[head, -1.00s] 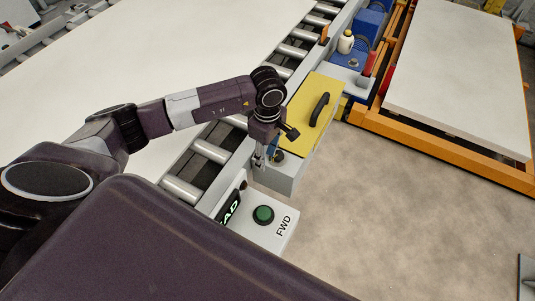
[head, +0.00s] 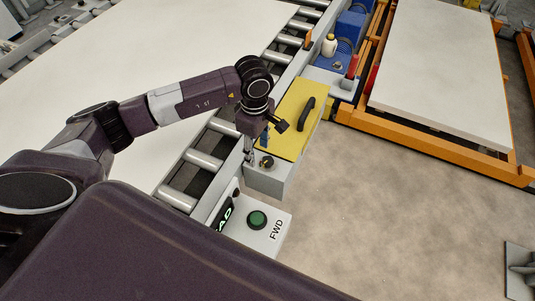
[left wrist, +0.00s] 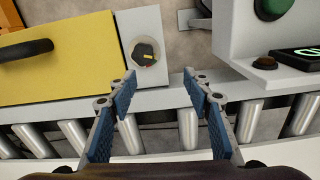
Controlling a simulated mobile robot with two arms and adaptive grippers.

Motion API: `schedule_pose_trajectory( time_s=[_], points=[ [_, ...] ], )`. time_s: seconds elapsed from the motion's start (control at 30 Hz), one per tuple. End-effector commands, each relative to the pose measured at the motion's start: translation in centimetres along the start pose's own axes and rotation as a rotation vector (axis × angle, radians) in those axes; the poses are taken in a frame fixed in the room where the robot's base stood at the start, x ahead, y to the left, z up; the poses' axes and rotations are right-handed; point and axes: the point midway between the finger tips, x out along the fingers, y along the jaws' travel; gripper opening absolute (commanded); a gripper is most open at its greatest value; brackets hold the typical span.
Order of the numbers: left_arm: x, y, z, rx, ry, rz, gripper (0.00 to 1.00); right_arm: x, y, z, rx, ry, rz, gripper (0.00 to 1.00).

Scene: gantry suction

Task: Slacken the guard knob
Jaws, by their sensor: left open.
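The guard knob (head: 266,162) is a small black round knob on the grey end of the guard box, beside the yellow guard cover (head: 297,128). In the left wrist view the knob (left wrist: 145,55) shows a yellow mark on its face and a small coloured mark on the plate below it. My left gripper (left wrist: 160,79) is open and empty, its two blue-padded fingers apart. The knob lies beyond the fingertips, towards the left finger, and is not between them. In the head view my left gripper (head: 252,157) hangs just left of the knob. My right gripper is not in view.
A black handle (head: 306,114) stands up from the yellow cover. A white box with a green FWD button (head: 257,219) stands nearer to me. The roller conveyor (head: 205,156) runs alongside, carrying a large white panel (head: 150,60).

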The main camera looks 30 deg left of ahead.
Motion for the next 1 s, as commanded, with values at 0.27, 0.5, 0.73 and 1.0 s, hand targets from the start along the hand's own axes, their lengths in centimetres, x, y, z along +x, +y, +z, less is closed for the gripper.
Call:
schedule_pose_trajectory(
  time_s=[0.27, 0.5, 0.73, 1.0],
  points=[
    [-2.2, 0.0, 0.0, 0.0, -0.001, 0.001, 0.46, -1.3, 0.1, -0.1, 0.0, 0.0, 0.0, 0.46],
    [-2.9, 0.0, 0.0, 0.001, 0.0, 0.0, 0.46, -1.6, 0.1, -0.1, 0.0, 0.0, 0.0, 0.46],
    [-2.7, 0.0, 0.0, 0.001, 0.0, 0.001, 0.46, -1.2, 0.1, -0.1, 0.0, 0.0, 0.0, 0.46],
    [-2.8, 0.0, 0.0, 0.001, -0.001, 0.0, 0.46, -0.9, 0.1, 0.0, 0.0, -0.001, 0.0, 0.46]
  ],
)
